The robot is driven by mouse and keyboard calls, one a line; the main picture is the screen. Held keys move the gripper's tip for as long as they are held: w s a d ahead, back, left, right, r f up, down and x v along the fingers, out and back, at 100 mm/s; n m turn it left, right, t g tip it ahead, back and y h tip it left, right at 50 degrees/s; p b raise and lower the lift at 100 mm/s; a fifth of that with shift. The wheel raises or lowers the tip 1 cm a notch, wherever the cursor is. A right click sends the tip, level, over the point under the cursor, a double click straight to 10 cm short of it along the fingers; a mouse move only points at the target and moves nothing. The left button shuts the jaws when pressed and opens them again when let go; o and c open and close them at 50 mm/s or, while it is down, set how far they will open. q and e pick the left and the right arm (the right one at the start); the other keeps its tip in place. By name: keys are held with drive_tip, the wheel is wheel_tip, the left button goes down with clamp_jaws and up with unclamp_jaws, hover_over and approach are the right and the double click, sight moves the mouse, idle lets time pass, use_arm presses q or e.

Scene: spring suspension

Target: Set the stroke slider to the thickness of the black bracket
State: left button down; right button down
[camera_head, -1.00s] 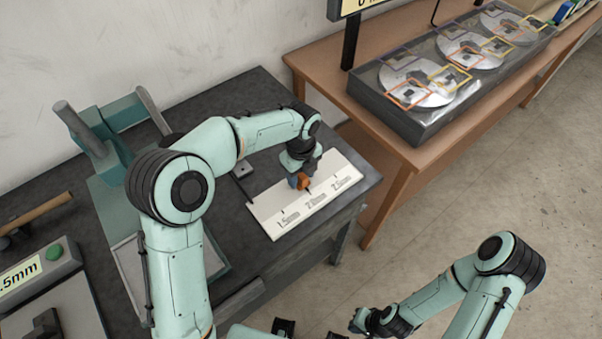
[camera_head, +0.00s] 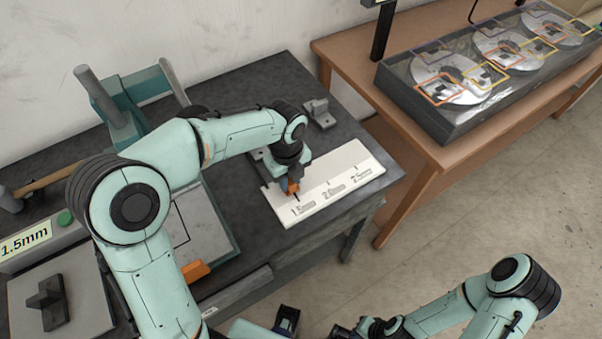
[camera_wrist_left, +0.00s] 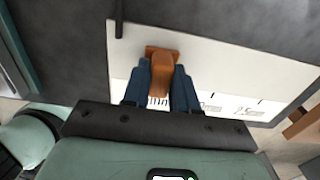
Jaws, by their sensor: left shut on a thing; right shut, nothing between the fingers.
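The orange stroke slider (camera_head: 292,187) stands on the white scale plate (camera_head: 343,165) at its left, 1.5mm mark; the 2.0mm and 2.5mm marks are to its right. My left gripper (camera_head: 290,179) is shut on the slider. The left wrist view shows the orange slider (camera_wrist_left: 162,70) between the blue fingers (camera_wrist_left: 162,88), which partly cover the 1.5mm label. A black bracket (camera_head: 47,303) lies on the grey plate of a gauge at the lower left, whose display (camera_head: 25,242) reads 1.5mm. My right gripper (camera_head: 342,332) is shut and empty, low at the bottom edge.
Another dark bracket (camera_head: 319,113) sits on the dark workbench (camera_head: 235,88) behind the scale. A teal press-like fixture (camera_head: 135,100) stands at the back left. A brown table (camera_head: 400,138) at the right holds a covered case (camera_head: 425,105) of discs.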

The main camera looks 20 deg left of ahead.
use_arm(q)
drive_tip(key=shift+s+a, duration=0.1)
drive_tip(key=shift+a, duration=0.05)
use_arm(e)
drive_tip(key=shift+w, duration=0.1)
use_arm(q)
drive_tip(key=c, duration=1)
unclamp_jaws()
drive_tip(key=shift+o, duration=0.2)
drive_tip(key=shift+s, duration=0.1)
drive_tip(key=shift+r, duration=0.1)
drive_tip(key=shift+r, duration=0.35)
wheel_tip(320, 180, up, 12)
drive_tip(key=p, duration=0.2)
drive_tip(key=shift+r, duration=0.25)
use_arm(e)
drive_tip(key=r, duration=0.1)
drive_tip(key=w+r, duration=0.1)
drive_tip(key=shift+w+r, duration=0.1)
drive_tip(key=shift+r, duration=0.2)
